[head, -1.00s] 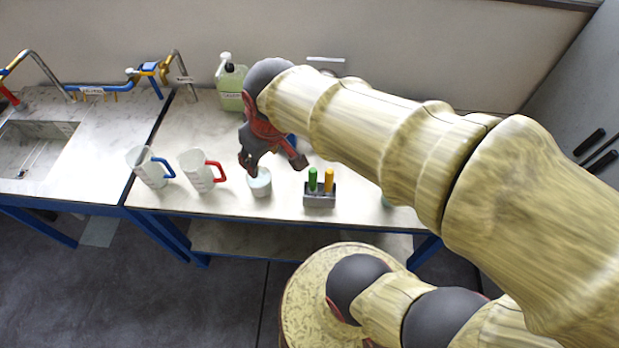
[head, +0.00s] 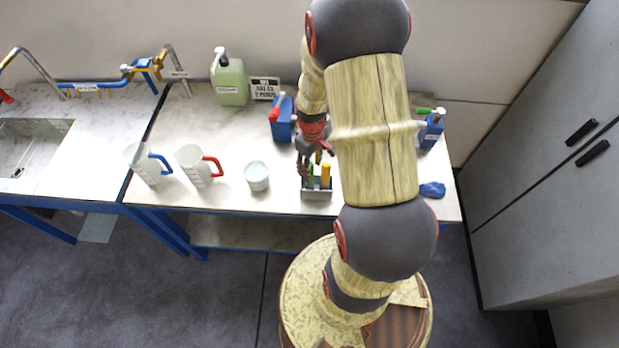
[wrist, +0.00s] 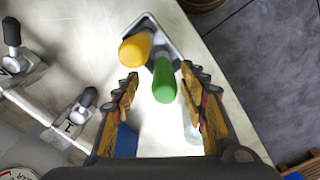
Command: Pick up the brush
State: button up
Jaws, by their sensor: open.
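A grey holder (head: 317,194) stands near the front edge of the bench and also shows in the wrist view (wrist: 149,19). It carries a green-handled tool (wrist: 164,80) and a yellow-handled tool (wrist: 136,49); the yellow one also shows in the head view (head: 325,174). Only handles show, so I cannot tell which is the brush. My gripper (head: 313,160) is open and empty over the holder. In the wrist view its fingers (wrist: 163,88) lie on either side of the green handle, with gaps; the yellow handle is beyond, to the upper left.
A white cup (head: 257,177) and two jugs, red-handled (head: 197,168) and blue-handled (head: 147,165), stand left of the holder. Blue containers (head: 281,118) (head: 431,130) and a green bottle (head: 229,82) stand behind. A blue cloth-like thing (head: 432,189) lies right.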

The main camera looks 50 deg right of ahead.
jog(key=shift+a+f, duration=0.15)
jog(key=shift+f, duration=1.2)
jog(key=shift+a+f, duration=0.1)
jog(key=shift+f, duration=1.25)
jog(key=shift+w, duration=0.1)
jog(key=c, duration=0.3)
jog(key=c, duration=0.8)
grip_shut()
